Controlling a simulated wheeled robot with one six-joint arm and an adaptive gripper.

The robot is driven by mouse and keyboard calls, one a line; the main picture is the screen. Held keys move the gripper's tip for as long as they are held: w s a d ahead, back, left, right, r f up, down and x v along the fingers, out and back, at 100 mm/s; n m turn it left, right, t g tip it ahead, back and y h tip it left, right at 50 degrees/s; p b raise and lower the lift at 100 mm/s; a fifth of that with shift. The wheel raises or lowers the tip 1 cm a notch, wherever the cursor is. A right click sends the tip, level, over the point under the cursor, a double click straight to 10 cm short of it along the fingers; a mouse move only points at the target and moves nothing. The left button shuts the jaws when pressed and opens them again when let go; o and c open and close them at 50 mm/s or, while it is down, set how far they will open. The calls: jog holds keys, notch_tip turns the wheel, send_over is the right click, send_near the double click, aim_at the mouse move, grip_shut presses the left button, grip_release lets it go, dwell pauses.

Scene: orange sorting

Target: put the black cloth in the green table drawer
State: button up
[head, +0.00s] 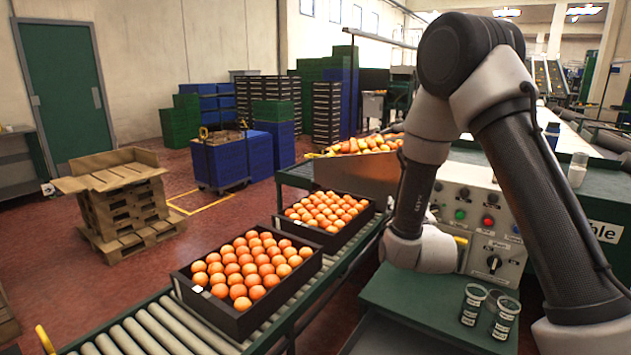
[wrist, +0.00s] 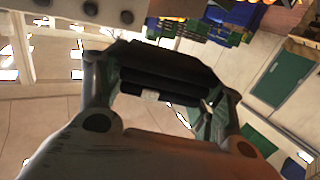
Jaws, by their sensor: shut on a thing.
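My gripper (wrist: 160,72) shows in the wrist view with its two fingers around a folded black bundle, which looks like the black cloth (wrist: 165,78). A small pale patch shows on the bundle's near side. In the head view my arm bends down in front of the control panel, and the fingers and the cloth are hidden there. The green table (head: 415,302) is below my wrist at the lower right. A pale recess shows under its top, but I cannot tell whether it is an open drawer.
A control panel (head: 480,215) with buttons rises behind. Black crates of oranges (head: 233,318) (head: 322,238) sit on the roller conveyor (head: 140,335) to the left. The table's left front top is clear.

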notch_tip(320, 180, down, 11)
jog(key=d+y, duration=0.1)
jog(key=d, duration=0.2)
jog(key=shift+n, duration=0.3)
jog(key=s, duration=0.2)
jog(key=s+r, duration=0.1)
jog(key=s+d, duration=0.1)
jog(key=s, duration=0.1)
jog(key=shift+s+r, duration=0.25)
jog(key=shift+s, duration=0.1)
